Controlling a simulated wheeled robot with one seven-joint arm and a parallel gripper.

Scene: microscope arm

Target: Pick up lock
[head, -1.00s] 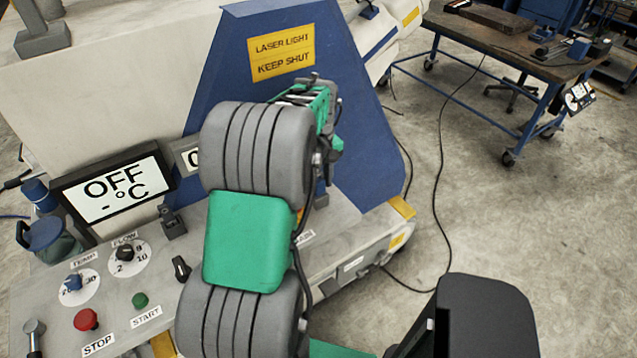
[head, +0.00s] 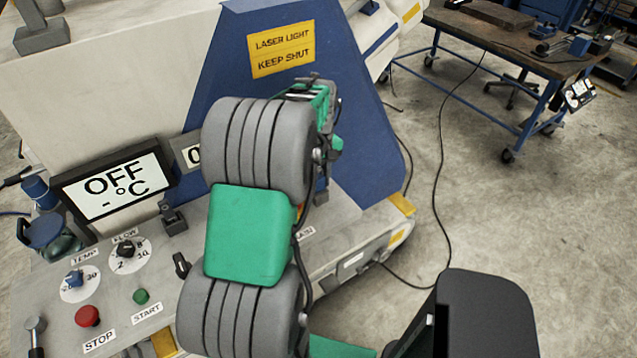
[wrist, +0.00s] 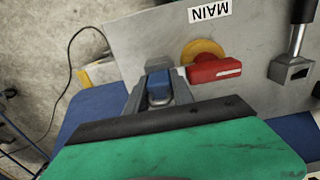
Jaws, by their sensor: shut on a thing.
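The lock (wrist: 159,83) is a small blue block with a pale metal part, seen in the wrist view between the grey fingers of my gripper (wrist: 160,91). My gripper is shut on it, with a finger on each side. Beyond it is the grey panel with a red switch handle (wrist: 215,69) on a yellow disc, to the right of the lock. I cannot tell whether the lock touches the panel. In the head view my arm hides the lock and most of my gripper.
A MAIN label (wrist: 209,11) and a metal lever (wrist: 293,66) are on the panel. In the head view, a blue guard (head: 355,140) stands behind my arm. The screen (head: 115,187) and red STOP button (head: 87,316) are left. Open floor lies right, crossed by a black cable (head: 441,165).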

